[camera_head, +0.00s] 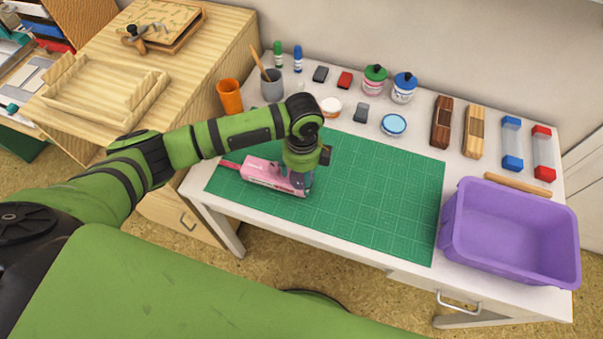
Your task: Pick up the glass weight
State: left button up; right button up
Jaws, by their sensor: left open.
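My left gripper (299,180) points down over the green cutting mat (375,190), at the right end of a pink box-like item (265,172). The gripper is open, and its fingers are small and partly hidden by my wrist. I cannot make out a glass weight for certain; a bluish-grey patch between the fingers is too small to tell. My wrist and forearm cover part of the mat and the table behind it. My right gripper is not in view.
A purple bin (510,235) stands at the table's right. Along the back are a grey cup (271,90), an orange cup (230,97), jars, small blocks and stamps. A wooden cabinet (180,75) stands left. The mat's right half is clear.

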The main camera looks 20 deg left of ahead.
pick_arm(q)
jog(key=c, duration=1.1)
jog(key=shift+c, duration=0.4)
jog(key=shift+r, duration=0.15)
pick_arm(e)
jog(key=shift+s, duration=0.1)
